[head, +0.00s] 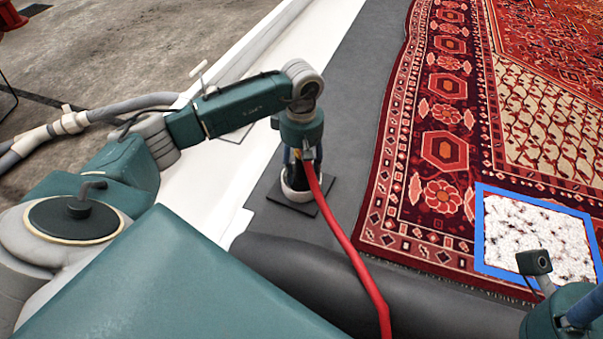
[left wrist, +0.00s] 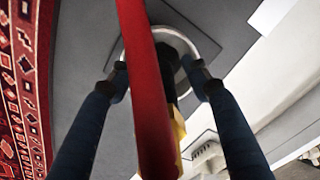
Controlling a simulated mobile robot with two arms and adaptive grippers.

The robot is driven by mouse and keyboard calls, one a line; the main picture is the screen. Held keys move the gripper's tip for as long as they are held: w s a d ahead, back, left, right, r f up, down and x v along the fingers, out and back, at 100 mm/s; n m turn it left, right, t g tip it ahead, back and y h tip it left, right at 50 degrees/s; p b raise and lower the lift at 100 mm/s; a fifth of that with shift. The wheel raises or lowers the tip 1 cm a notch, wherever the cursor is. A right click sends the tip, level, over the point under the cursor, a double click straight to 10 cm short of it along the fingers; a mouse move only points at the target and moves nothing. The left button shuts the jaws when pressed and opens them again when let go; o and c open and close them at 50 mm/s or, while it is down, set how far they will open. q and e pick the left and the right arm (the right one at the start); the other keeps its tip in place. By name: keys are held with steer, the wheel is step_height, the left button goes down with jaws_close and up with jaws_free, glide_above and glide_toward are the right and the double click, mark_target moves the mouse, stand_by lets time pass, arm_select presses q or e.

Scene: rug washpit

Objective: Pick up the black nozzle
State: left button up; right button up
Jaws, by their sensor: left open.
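The black nozzle (left wrist: 184,84) stands in a white ring (left wrist: 205,45) on a dark square plate. A yellow part and the red hose (left wrist: 150,90) lie in front of it in the left wrist view, so much of it is hidden. In the head view the nozzle (head: 297,180) shows as a dark shape below my left gripper (head: 299,165). My left gripper points down and is open, with one blue finger on each side of the nozzle and hose. I cannot tell whether the fingers touch it. Part of my right arm shows at the lower right; its fingers do not.
The red hose runs from the nozzle to the bottom edge in the head view. A patterned red rug (head: 400,215) lies to the right, with a blue-framed speckled white patch (head: 535,235) on it. A dark roll (head: 320,280) lies in front. A white ledge (head: 225,165) runs along the left.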

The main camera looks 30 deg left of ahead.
arm_select(q)
steer(key=shift+r, duration=0.15)
jaws_close()
